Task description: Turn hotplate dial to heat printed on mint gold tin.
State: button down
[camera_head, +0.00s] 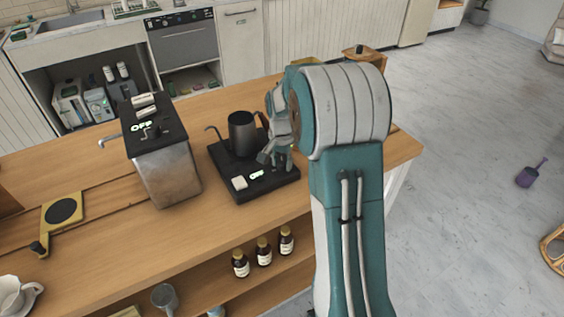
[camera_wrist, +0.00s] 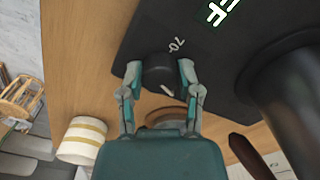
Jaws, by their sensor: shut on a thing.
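The black hotplate (camera_head: 283,179) sits on the wooden counter with a dark kettle (camera_head: 242,134) on it. My gripper (camera_head: 274,157) is at its right side. In the wrist view the dark round dial (camera_wrist: 158,70) is between the fingertips of my gripper (camera_wrist: 160,76), which is shut on it. A white mark shows on the dial's lower right edge. A printed "70" (camera_wrist: 177,44) lies just beyond the dial. A lit display (camera_wrist: 221,10) shows letters like "FF", partly cut off. A cream and gold striped container (camera_wrist: 82,140) stands at lower left; no heat print is readable on it.
A steel box with a black top (camera_head: 165,165) reading "OFF" stands left of the hotplate. A yellow stand (camera_head: 62,211) lies farther left. Bottles (camera_head: 264,252) stand on the shelf below. The kettle body (camera_wrist: 290,85) is close to my gripper's right.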

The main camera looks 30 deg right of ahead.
aim_at(281, 161)
jog(key=shift+w+r+m, duration=0.15)
jog(key=shift+w+m, duration=0.1)
jog(key=shift+m, duration=0.25)
jog(key=shift+c, duration=1.5)
grip_release()
jog(key=shift+s, duration=0.1)
notch_tip(281, 161, up, 12)
